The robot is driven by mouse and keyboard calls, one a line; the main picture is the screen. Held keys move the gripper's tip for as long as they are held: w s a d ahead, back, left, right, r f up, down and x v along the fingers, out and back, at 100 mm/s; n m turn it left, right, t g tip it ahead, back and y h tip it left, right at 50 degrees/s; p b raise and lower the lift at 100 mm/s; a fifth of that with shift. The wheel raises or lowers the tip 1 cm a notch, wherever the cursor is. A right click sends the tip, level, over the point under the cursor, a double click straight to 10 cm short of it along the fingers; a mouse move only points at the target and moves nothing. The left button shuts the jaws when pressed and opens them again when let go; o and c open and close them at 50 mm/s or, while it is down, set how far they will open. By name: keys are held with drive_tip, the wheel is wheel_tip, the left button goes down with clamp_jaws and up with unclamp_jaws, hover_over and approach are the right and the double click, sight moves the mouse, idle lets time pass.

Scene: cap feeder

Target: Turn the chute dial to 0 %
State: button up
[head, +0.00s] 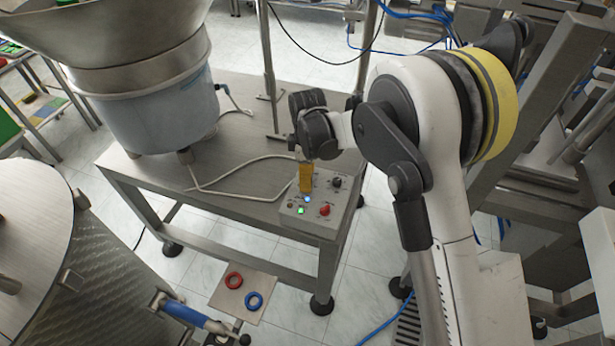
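The control box (291,216) is a small grey panel on the front right corner of the steel table. It carries a black knob (336,183) at upper right, a red knob (325,210), a lit green button (300,211) and a lit blue lamp (307,199). Labels are too small to read, so I cannot tell which knob is the chute dial or its setting. My gripper (306,184) points down over the upper left of the box. Its orange end hides that part of the panel, and any knob there. I cannot tell whether it touches or grips anything.
The steel table (245,120) also bears a large feeder bowl (150,95) at left. A grey cable (235,192) loops across the tabletop left of the box. Below stands a small plate (222,300) with a red ring (234,280) and a blue ring (254,300). A steel drum (75,270) is at lower left.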

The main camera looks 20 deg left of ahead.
wheel_tip(320, 180, up, 12)
idle(0.6)
idle(0.4)
drive_tip(key=s+d+r+m+t, duration=0.1)
drive_tip(key=s+d+r+m, duration=0.2)
drive_tip(key=d, duration=0.4)
drive_tip(key=s+d+r+m+t+y, duration=0.1)
drive_tip(key=d+r+m, duration=0.2)
drive_tip(key=d+r, duration=0.35)
drive_tip(key=s+d+r+m+t, duration=0.1)
drive_tip(key=s+d+r+m, duration=0.2)
drive_tip(key=d, duration=0.4)
drive_tip(key=s+d+f+m+t+h, duration=0.1)
drive_tip(key=s+d+m+t, duration=0.3)
drive_tip(key=s+d+m, duration=0.6)
drive_tip(key=s+d, duration=0.2)
drive_tip(key=d, duration=0.2)
drive_tip(key=shift+s+m, duration=0.3)
drive_tip(key=shift+s, duration=0.1)
